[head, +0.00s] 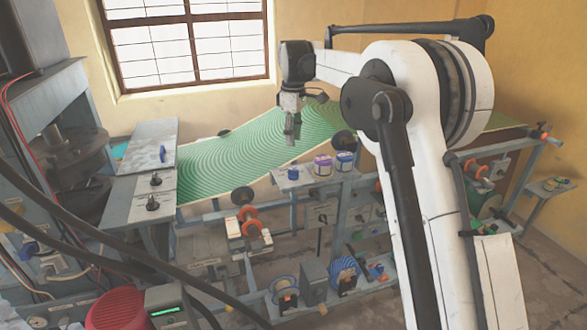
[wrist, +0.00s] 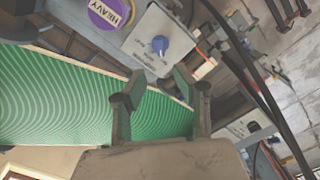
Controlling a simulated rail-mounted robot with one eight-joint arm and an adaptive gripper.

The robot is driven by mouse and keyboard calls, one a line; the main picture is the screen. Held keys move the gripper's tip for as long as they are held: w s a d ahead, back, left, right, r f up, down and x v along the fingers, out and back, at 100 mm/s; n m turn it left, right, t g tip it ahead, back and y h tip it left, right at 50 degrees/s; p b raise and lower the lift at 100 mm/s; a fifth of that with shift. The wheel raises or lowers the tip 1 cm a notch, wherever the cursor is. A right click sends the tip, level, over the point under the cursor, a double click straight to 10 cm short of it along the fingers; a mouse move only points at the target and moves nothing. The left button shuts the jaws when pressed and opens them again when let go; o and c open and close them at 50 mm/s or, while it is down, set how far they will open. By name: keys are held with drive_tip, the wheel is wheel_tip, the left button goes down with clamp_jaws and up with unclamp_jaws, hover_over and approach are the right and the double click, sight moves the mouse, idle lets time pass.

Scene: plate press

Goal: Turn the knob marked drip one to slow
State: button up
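A blue knob (wrist: 160,44) sits on a grey panel (wrist: 150,24) in the wrist view, beyond my fingertips. Small lettering surrounds it, too blurred to read, so I cannot tell whether it is the drip one knob or its setting. A blue knob (head: 293,173) also shows in the head view, on the bench beside the green patterned sheet. My gripper (wrist: 158,88) is open and empty, its two fingers spread apart and not touching the knob. In the head view my gripper (head: 291,130) hangs pointing down above the green sheet, above the blue knob.
A purple-lidded pot marked HEAVY (wrist: 110,12) stands close to the knob. Purple (head: 323,165) and blue (head: 344,161) pots stand right of it in the head view. The green patterned sheet (head: 240,148) slopes behind. Two black knobs (head: 155,180) (head: 152,203) sit on the left plate.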

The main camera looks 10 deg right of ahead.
sight(293, 170)
wheel_tip(293, 170, down, 12)
drive_tip(key=shift+r+p, duration=0.1)
drive_tip(key=shift+p, duration=0.8)
clamp_jaws()
